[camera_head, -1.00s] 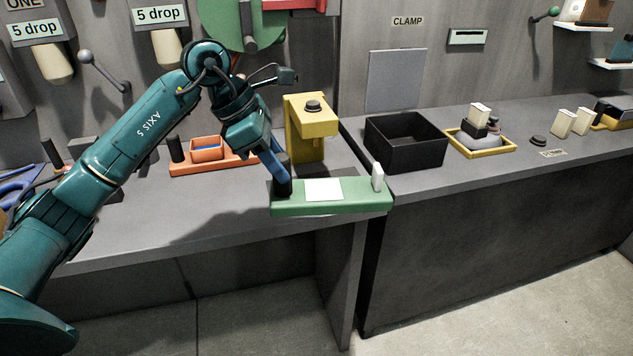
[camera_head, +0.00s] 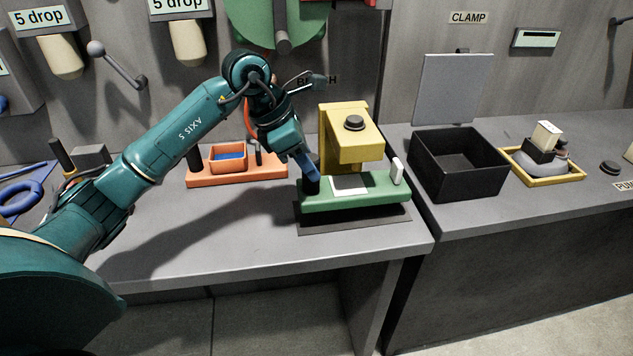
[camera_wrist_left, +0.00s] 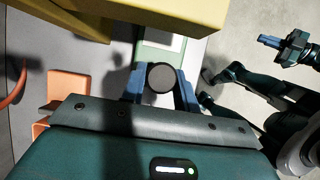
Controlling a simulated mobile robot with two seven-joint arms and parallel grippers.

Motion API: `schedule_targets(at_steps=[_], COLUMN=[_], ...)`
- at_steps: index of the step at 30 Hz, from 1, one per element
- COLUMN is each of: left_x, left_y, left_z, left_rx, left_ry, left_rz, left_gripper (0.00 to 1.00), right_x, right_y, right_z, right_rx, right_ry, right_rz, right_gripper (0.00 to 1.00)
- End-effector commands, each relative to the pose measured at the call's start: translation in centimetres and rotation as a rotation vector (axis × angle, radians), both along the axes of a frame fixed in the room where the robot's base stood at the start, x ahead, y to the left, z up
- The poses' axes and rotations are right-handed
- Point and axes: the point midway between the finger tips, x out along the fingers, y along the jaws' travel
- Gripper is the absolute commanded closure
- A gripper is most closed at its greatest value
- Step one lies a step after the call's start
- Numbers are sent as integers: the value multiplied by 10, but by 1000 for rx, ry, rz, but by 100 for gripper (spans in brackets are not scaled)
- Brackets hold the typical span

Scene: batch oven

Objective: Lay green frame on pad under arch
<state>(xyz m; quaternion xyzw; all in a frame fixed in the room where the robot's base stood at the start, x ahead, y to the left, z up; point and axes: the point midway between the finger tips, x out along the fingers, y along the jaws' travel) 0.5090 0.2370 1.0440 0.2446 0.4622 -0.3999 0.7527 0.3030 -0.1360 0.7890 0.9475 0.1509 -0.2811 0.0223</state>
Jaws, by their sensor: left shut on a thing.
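The green frame (camera_head: 380,192) is a long bar with a white square on top and a white upright block at its right end. My left gripper (camera_head: 312,182) is shut on the dark round knob at the frame's left end; the knob shows between blue fingers in the left wrist view (camera_wrist_left: 161,78). The dark grey pad (camera_head: 400,222) lies beneath the frame, partly hidden by it. The frame looks slightly above the pad. The yellow arch (camera_head: 345,128) stands just behind the frame, its head close over the frame's back edge. My right gripper (camera_wrist_left: 270,41) shows small in the wrist view.
An orange tray (camera_head: 270,174) with a small bin stands left of the arch. A black open box (camera_head: 470,190) and a yellow tray (camera_head: 558,179) stand on the right bench. The left bench's front strip is clear.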

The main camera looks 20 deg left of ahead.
Motion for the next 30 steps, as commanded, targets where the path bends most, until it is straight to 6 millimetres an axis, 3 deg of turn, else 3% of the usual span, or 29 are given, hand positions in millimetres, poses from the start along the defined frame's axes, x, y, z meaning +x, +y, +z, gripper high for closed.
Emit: schedule_targets(at_steps=[11,18,19,26,30], left_x=[0,1,0,0,0], left_y=[-1,0,0,0,0], left_z=[-43,-46,-47,-47,-47], left_rx=[-3,-2,-1,-1,-1], left_ry=[-1,-4,-2,-2,-3], left_rz=[-1,-1,0,0,-1], left_gripper=[100,100,68,50,48], right_x=[-1,2,2,3,3], right_y=[-3,-3,-3,-3,-3], right_z=[0,1,1,2,2], right_rx=[-8,-8,-8,-7,-6], right_ry=[11,5,4,2,3], right_rz=[-4,-5,-5,-7,-8], right_gripper=[100,100,100,100,100])
